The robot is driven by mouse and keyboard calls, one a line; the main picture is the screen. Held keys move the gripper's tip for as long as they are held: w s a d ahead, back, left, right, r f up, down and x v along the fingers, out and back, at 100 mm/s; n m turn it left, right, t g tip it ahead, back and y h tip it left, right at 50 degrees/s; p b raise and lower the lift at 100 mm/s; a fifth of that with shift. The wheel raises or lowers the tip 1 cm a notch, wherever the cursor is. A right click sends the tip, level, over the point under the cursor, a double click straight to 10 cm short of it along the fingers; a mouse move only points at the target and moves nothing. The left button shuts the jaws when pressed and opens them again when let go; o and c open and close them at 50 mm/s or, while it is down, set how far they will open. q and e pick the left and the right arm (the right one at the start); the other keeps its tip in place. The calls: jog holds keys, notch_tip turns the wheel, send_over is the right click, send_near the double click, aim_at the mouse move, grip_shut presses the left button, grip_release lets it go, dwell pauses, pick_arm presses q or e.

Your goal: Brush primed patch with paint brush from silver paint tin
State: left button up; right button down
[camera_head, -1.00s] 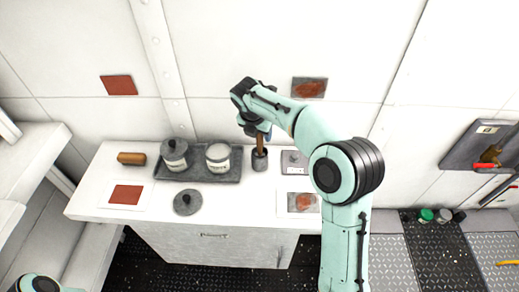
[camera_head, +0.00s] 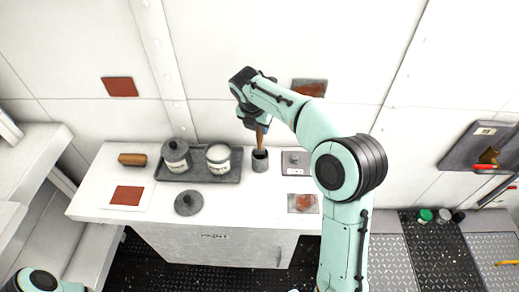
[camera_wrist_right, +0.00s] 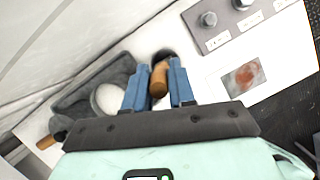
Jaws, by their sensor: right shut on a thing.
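My right gripper (camera_head: 256,119) is shut on the brown wooden handle of the paint brush (camera_head: 260,138), above a dark grey cup (camera_head: 260,162) on the counter. In the right wrist view the handle (camera_wrist_right: 159,80) sits between the blue fingers; the bristles cannot be made out. An open tin with pale contents (camera_head: 218,158) and a lidded tin (camera_head: 176,156) stand in a grey tray; their labels are unreadable. A plain red-brown patch (camera_head: 120,87) is on the wall at left. A mottled, grey-edged reddish patch (camera_head: 309,86) is on the wall at right, partly behind my arm. My left gripper is out of view.
The white counter (camera_head: 232,214) also bears a loose grey lid (camera_head: 189,202), a brown roller-like piece (camera_head: 131,159), a red sample card (camera_head: 126,195), a mottled sample card (camera_head: 303,203) and a knobbed plate (camera_head: 294,160). Shelves stand at left; a wall panel (camera_head: 470,148) hangs at right.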

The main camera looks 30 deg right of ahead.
jog(key=shift+s+r, duration=0.25)
jog(key=shift+r, duration=0.6)
jog(key=shift+w+r, duration=0.1)
jog(key=shift+r, duration=1.95)
